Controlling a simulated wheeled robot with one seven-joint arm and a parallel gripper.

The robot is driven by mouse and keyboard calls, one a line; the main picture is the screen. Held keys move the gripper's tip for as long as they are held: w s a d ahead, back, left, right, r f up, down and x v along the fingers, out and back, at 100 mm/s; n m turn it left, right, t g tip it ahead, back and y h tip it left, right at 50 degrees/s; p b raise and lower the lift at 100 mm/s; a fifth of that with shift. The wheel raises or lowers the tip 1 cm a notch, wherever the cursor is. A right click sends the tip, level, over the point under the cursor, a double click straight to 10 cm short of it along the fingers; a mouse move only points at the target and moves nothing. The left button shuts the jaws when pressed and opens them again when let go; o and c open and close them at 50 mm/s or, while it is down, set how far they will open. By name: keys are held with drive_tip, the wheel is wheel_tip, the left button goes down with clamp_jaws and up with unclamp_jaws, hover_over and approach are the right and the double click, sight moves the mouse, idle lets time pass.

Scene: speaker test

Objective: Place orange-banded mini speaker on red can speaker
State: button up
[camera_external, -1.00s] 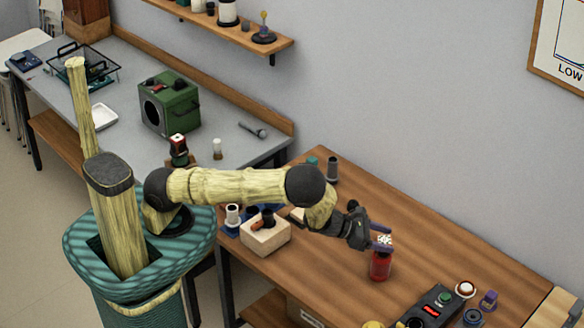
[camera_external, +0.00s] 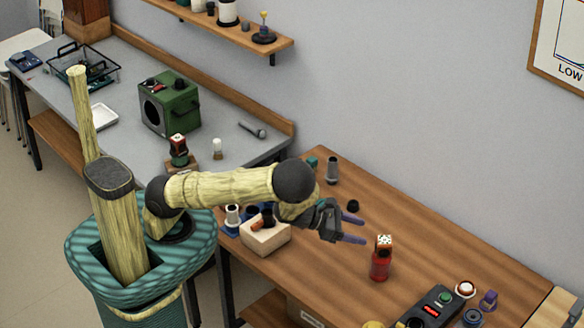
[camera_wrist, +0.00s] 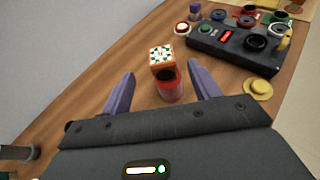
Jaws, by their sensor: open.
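The orange-banded mini speaker (camera_external: 384,243) is a small cube with a white, dotted top. It rests on the red can speaker (camera_external: 379,267), which stands upright on the wooden table. In the wrist view the mini speaker (camera_wrist: 162,57) shows its orange side, and a dark round part shows between it and the red body of the can (camera_wrist: 171,92). I cannot tell how well the cube is centred. My gripper (camera_external: 353,229) is open and empty, left of both and apart from them. In the wrist view both purple fingers (camera_wrist: 160,90) show, with the pair ahead between them.
A black control box (camera_external: 435,306) with a red display stands right of the can, near a white-and-red button (camera_external: 465,289). A wooden block (camera_external: 265,238) is below my forearm. A dark cylinder (camera_external: 332,170) stands toward the back.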

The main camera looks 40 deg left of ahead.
idle(0.3)
drive_tip(key=w+a+r+n+y, duration=0.1)
drive_tip(key=a+n+y, duration=0.2)
drive_tip(key=a+n, duration=0.45)
drive_tip(key=w+a+r+n+g+y, duration=0.1)
drive_tip(key=a+n+y, duration=0.1)
drive_tip(key=a+n, duration=0.55)
drive_tip(key=w+a+r+n+y, duration=0.1)
drive_tip(key=a+n+y, duration=0.3)
drive_tip(key=n, duration=0.5)
drive_tip(key=s+a+r+n+g, duration=0.3)
drive_tip(key=s+a+n, duration=0.3)
drive_tip(key=n, duration=0.4)
drive_tip(key=s+a+r+n+g, duration=0.2)
drive_tip(key=s+a+r+n, duration=0.3)
drive_tip(key=n, duration=0.6)
drive_tip(key=s+a, duration=0.1)
drive_tip(key=s, duration=0.1)
drive_tip(key=shift+s+a+r+g, duration=0.2)
drive_tip(key=shift+s+r+g, duration=0.15)
drive_tip(key=shift+s+g, duration=0.05)
